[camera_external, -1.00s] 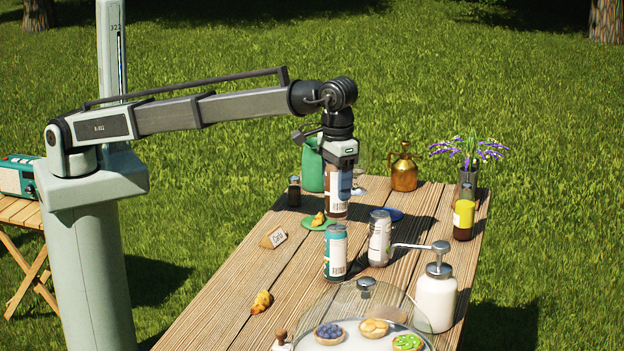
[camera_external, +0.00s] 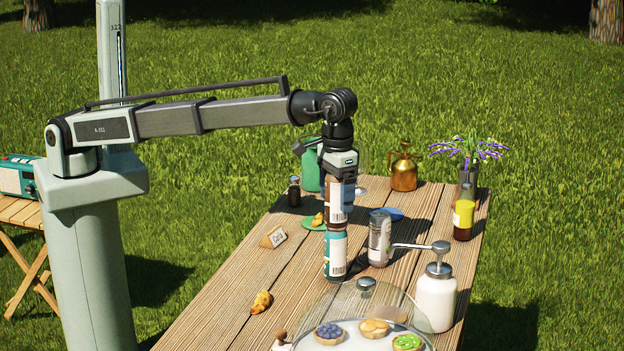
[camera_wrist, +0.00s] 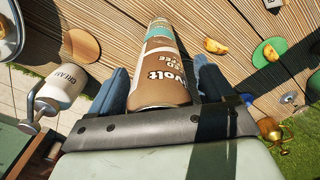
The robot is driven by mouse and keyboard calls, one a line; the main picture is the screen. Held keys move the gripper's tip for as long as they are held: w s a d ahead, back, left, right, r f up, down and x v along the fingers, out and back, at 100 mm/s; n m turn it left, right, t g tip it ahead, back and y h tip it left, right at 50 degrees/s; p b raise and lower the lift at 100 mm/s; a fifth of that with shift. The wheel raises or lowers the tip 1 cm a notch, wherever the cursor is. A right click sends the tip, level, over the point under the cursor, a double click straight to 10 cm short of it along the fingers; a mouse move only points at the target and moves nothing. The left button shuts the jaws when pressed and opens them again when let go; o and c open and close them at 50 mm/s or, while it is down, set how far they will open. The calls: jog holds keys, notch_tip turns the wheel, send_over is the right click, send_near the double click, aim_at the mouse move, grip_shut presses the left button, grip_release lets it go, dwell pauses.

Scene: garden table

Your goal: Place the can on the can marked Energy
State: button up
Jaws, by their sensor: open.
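A brown can with a white label (camera_external: 331,214) stands upright, directly above a teal can (camera_external: 335,254) on the table, and appears to rest on its top. My gripper (camera_external: 340,188) is open around the brown can, with a finger on either side. A silver-grey can (camera_external: 380,240) stands right of the teal one. I cannot read the word Energy on any can.
A pump bottle (camera_external: 436,300) with a long spout stands at right front. A clear dome (camera_external: 345,300) covers tarts at the front. A small card (camera_external: 273,237), a green plate (camera_external: 313,226) and pastry pieces lie left. The table's left front is mostly clear.

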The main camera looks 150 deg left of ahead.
notch_tip(320, 180, up, 12)
jog(key=shift+r, duration=0.15)
dwell(0.6)
